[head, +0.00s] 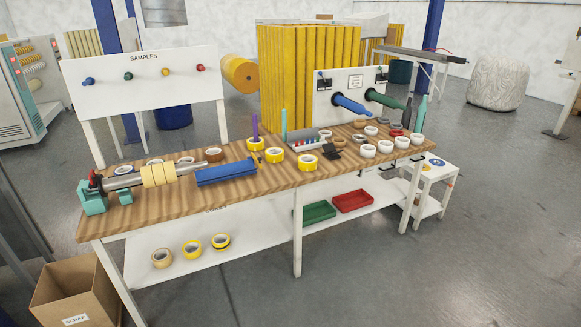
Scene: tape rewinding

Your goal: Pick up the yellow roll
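Several rolls could be the yellow roll. Three yellow tape rolls with white cores lie flat on the wooden tabletop: a back one (255,144), a middle one (274,155) and a front one (308,163). The back one is close to an upright purple peg (254,127). Yellow rings (158,176) sit around the metal shaft at the table's left end. A yellow roll (192,250) and a yellow-black roll (221,242) lie on the lower shelf. A big yellow roll (240,74) shows behind the table. Neither of my grippers is in view.
The wooden table (225,184) also holds a blue trough (226,172), a black dispenser (332,150) and several white rolls at right. Blue (352,105) and green (384,99) spindles jut from a white panel. A scrap box (75,292) stands front left. The front floor is clear.

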